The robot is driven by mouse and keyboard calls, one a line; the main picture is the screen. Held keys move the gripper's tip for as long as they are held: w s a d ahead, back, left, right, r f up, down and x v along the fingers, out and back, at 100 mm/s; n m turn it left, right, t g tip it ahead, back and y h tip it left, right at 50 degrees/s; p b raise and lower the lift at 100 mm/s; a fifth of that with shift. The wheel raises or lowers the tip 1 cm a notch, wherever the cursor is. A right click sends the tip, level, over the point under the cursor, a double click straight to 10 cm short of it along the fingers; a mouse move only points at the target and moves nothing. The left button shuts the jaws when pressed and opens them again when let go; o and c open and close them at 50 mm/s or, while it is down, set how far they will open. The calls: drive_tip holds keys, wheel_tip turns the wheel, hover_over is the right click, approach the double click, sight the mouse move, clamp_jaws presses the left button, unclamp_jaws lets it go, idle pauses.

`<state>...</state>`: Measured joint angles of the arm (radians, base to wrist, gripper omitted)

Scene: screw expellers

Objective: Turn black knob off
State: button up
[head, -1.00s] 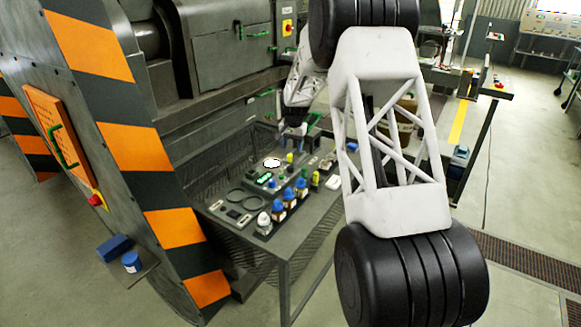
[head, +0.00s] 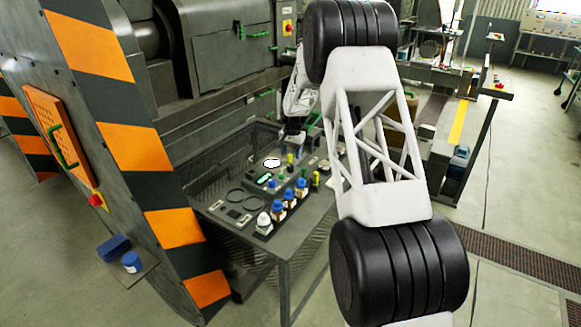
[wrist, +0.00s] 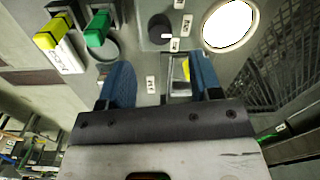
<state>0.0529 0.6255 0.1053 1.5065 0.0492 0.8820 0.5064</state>
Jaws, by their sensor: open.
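In the wrist view the black knob (wrist: 160,28) is a dark round knob with a pale mark, set on the grey control panel (wrist: 148,58) beyond my fingertips. My gripper (wrist: 160,66) has two blue fingers spread apart, with no object held between them. The knob lies ahead of the gap between the fingers and is not touched. In the head view my gripper (head: 291,138) is over the back of the control table (head: 300,240). I cannot make out the black knob there.
A yellow switch (wrist: 54,31) and a green switch (wrist: 97,30) stand left of the black knob in the wrist view. A bright white round lamp (wrist: 229,24) is to its right. A yellow part (wrist: 186,68) shows beside the right finger. Several blue-topped knobs (head: 289,194) stand nearer the table front.

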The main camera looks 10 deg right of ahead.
sight(291, 166)
drive_tip(key=shift+a+f, duration=0.1)
drive_tip(key=shift+f, duration=3.35)
drive_tip(key=c, duration=0.9)
